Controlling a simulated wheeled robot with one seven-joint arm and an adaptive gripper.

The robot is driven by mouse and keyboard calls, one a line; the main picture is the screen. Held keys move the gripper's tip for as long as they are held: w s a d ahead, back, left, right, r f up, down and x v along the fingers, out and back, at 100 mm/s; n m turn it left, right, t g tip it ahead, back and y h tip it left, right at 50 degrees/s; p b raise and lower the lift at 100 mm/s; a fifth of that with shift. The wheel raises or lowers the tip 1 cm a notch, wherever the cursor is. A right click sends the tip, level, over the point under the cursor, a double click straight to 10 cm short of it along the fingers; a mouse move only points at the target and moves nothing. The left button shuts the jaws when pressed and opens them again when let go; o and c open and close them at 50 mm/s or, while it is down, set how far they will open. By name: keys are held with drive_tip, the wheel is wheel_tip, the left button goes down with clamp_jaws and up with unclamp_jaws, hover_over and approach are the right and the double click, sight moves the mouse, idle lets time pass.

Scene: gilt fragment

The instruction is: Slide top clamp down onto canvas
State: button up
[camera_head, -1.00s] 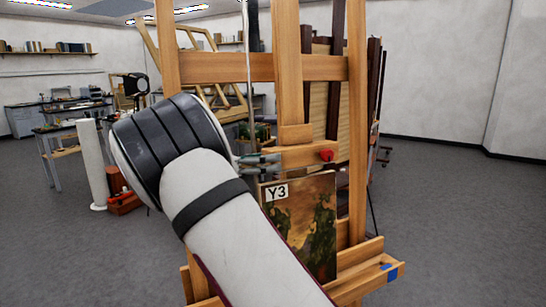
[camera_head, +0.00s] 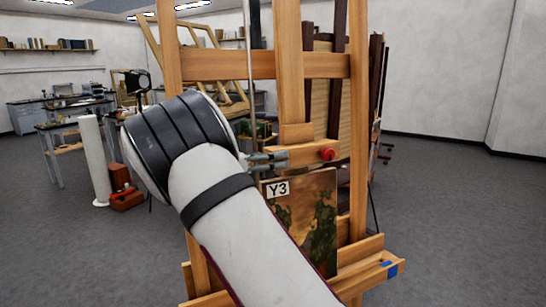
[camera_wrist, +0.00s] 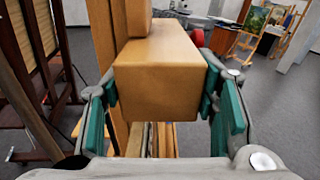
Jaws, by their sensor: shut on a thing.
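The top clamp (camera_head: 305,153) is a wooden block with a red knob (camera_head: 327,154) on the easel's centre mast. It sits close above the top edge of the canvas (camera_head: 314,225), a dark painting labelled Y3. I cannot tell whether clamp and canvas touch. My gripper (camera_head: 268,160) reaches the clamp's left end from the left. In the wrist view, my gripper (camera_wrist: 161,95) has its green-padded fingers on both sides of the clamp block (camera_wrist: 155,85), shut on it. My arm hides part of the easel's left side.
The wooden easel (camera_head: 358,130) has a lower ledge (camera_head: 350,275) with a blue patch. Dark easels stand behind it. A white roll (camera_head: 95,160) and a red-brown box (camera_head: 125,198) are at left. Open grey floor lies to the right.

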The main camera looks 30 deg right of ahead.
drive_tip(key=f, duration=0.4)
drive_tip(key=shift+s, duration=0.3)
drive_tip(key=o, duration=1.7)
drive_tip(key=a, duration=1.2)
drive_tip(key=shift+w, duration=0.3)
